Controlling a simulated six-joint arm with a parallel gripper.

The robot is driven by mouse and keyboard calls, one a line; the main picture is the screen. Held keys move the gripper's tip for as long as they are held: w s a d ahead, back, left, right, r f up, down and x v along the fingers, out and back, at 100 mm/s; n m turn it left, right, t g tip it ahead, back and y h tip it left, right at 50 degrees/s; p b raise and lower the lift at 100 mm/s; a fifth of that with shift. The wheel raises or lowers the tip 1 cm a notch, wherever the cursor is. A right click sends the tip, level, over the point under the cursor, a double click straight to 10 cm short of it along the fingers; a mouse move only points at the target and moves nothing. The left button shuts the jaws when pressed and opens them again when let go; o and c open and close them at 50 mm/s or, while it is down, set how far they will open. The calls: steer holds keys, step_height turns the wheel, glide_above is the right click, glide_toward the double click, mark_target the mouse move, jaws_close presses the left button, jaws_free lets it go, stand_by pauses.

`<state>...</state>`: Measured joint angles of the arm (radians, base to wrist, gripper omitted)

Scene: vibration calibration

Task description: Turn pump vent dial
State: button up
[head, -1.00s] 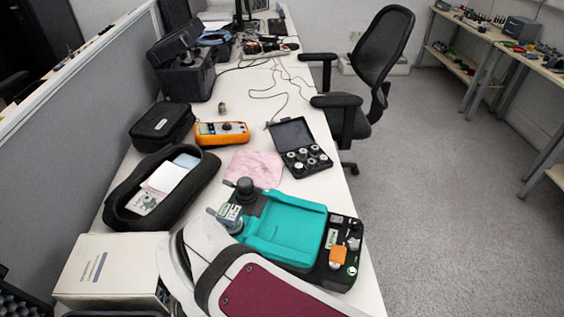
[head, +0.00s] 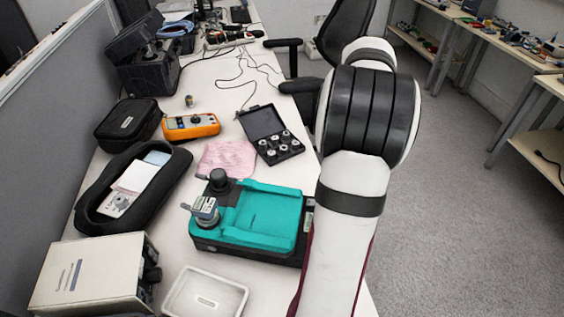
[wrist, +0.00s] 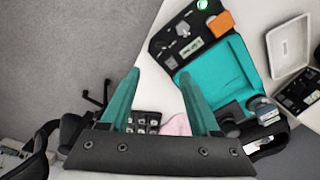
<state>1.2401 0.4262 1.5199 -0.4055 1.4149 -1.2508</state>
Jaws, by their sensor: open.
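The teal and black pump unit (head: 265,213) sits on the white table in the head view, its right end hidden behind my arm. A black round knob (head: 218,180) and a small grey gauge-like part (head: 205,208) stand at its left end. In the wrist view the unit (wrist: 222,72) lies right of my gripper, with the knob (wrist: 232,113), an orange block (wrist: 221,23) and small metal fittings. I cannot tell which part is the vent dial. My gripper (wrist: 158,75) is open and empty, apart from the unit; it is out of sight in the head view.
A white tray (head: 168,306) and a white box with a knob (head: 90,276) are near the front. A black case (head: 132,214), orange meter (head: 190,127), pink cloth (head: 226,157) and open weight case (head: 262,122) lie around. A chair (head: 338,38) stands right of the table.

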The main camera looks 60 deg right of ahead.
step_height(320, 180, down, 16)
steer(key=shift+w+r, duration=0.1)
jaws_close()
stand_by(0.5)
